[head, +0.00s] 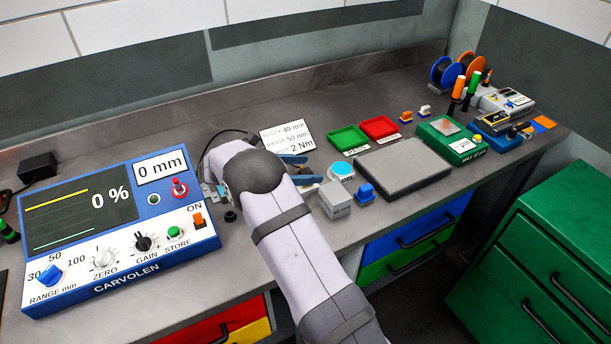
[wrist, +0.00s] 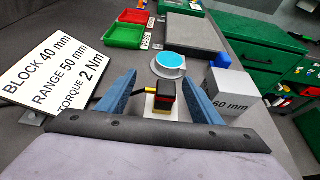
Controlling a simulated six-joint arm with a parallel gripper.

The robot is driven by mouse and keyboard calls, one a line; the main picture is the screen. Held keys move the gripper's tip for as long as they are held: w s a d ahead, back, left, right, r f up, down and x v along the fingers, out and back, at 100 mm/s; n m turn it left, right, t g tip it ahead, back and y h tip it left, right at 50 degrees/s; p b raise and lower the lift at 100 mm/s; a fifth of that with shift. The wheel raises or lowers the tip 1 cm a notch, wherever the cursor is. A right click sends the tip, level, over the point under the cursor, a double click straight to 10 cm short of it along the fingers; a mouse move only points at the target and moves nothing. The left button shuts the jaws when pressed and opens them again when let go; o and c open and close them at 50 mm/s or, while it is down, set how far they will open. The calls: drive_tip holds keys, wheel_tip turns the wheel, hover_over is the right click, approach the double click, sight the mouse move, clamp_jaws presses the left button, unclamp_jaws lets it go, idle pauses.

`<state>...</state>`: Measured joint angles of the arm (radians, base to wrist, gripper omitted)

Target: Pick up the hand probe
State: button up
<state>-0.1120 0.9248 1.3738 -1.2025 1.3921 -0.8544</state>
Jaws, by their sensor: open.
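The hand probe (wrist: 164,97) appears to be the small upright piece with a black top and red and yellow bands in the wrist view.
A grey block marked 60 mm (wrist: 230,92) and a blue piece (head: 365,192) stand right of the gripper. A white instruction card (wrist: 45,68) is at left. Beyond are green (head: 348,138) and red trays (head: 379,128) and a grey slab (head: 402,167). The blue instrument (head: 120,240) stands left.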

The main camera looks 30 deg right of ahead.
drive_tip(key=c, duration=1.2)
drive_tip(key=shift+o, duration=0.2)
drive_tip(key=shift+r, duration=0.15)
